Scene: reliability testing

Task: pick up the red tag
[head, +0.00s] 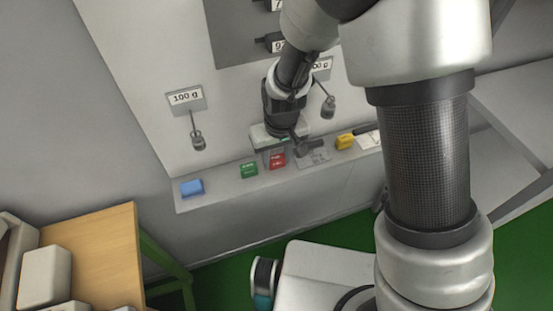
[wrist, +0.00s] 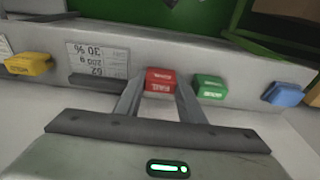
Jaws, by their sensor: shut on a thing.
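The red tag (wrist: 160,79) has white lettering and sits between the two fingertips of my gripper (wrist: 158,92) in the wrist view. My gripper is shut on it. In the head view the red tag (head: 277,160) shows just below my gripper (head: 268,158), at the grey ledge. I cannot tell whether the tag still touches the ledge. A green tag (head: 249,169) lies close beside it, to the left in the head view. The green tag (wrist: 211,86) is just right of the fingers in the wrist view.
Weights hang on the wall panel behind, one under a 100 g sign (head: 186,97). A wooden table (head: 100,245) stands lower left.

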